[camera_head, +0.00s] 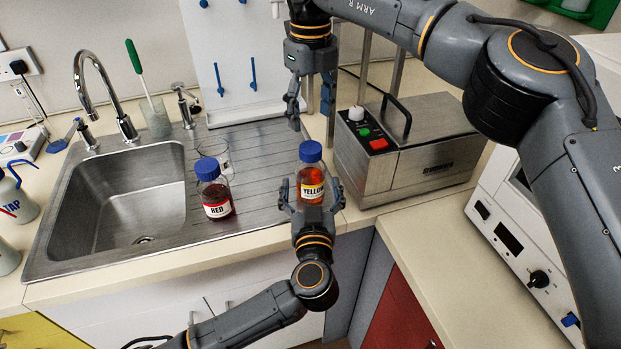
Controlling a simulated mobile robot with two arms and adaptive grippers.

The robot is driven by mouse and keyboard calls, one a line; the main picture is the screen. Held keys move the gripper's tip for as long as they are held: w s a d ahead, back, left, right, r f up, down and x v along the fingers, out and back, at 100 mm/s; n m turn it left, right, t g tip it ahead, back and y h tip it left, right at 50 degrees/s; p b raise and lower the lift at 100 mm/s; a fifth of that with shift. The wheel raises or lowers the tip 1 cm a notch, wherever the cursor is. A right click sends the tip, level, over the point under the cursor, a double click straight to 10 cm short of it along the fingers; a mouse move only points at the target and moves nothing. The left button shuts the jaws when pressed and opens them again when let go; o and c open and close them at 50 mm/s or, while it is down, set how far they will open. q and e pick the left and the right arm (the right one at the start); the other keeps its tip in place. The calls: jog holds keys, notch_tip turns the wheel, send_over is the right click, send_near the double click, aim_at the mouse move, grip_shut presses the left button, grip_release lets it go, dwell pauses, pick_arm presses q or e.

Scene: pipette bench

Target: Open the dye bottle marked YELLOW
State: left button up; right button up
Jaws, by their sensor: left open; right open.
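The dye bottle marked YELLOW (311,176) holds orange liquid and stands upright near the right end of the draining board. Its blue cap (310,151) is on. My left gripper (311,194) is open, with its fingers on either side of the bottle's lower body; whether they touch it I cannot tell. My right gripper (311,115) is open and points down above the cap, with a gap between fingertips and cap.
A bottle marked RED (215,197) with a blue cap stands to the left, in front of a glass beaker (221,158). The sink (125,205) is further left. A metal bath (425,150) with a black handle stands close on the right.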

aim_at(311, 183)
pick_arm(q)
jog(key=shift+w, duration=1.5)
